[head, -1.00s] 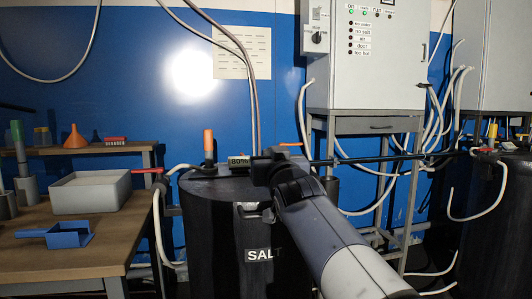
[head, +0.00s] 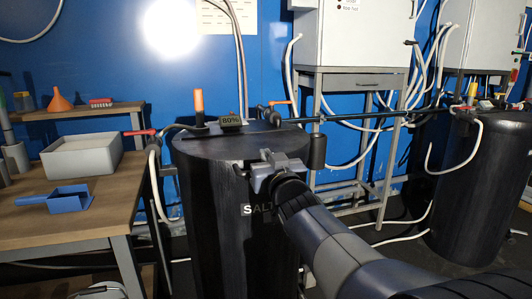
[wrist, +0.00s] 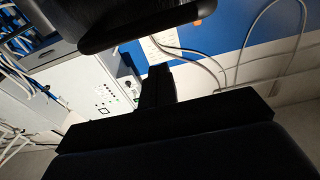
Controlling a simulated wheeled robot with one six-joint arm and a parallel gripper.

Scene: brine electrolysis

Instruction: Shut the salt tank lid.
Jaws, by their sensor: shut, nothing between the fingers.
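The salt tank (head: 215,210) is a dark upright cylinder with a SALT label, in the middle of the head view. Its dark lid (head: 225,148) looks flat and level on top, with no raised part visible. I cannot tell whether a small gap is left at the rim. My gripper (head: 265,163) is shut and empty, seen in front of the tank's upper front side just below the rim. Whether it touches the tank is unclear. The wrist view shows dark gripper parts (wrist: 155,95) and a dark slab at the top that I cannot identify.
An orange-topped post (head: 198,105) and an 80% display (head: 230,121) stand at the tank's top rear. A wooden table (head: 95,210) on the left holds a grey bin (head: 82,160) and a blue scoop (head: 68,198). Another dark tank (head: 470,190) stands at right, with pipes between.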

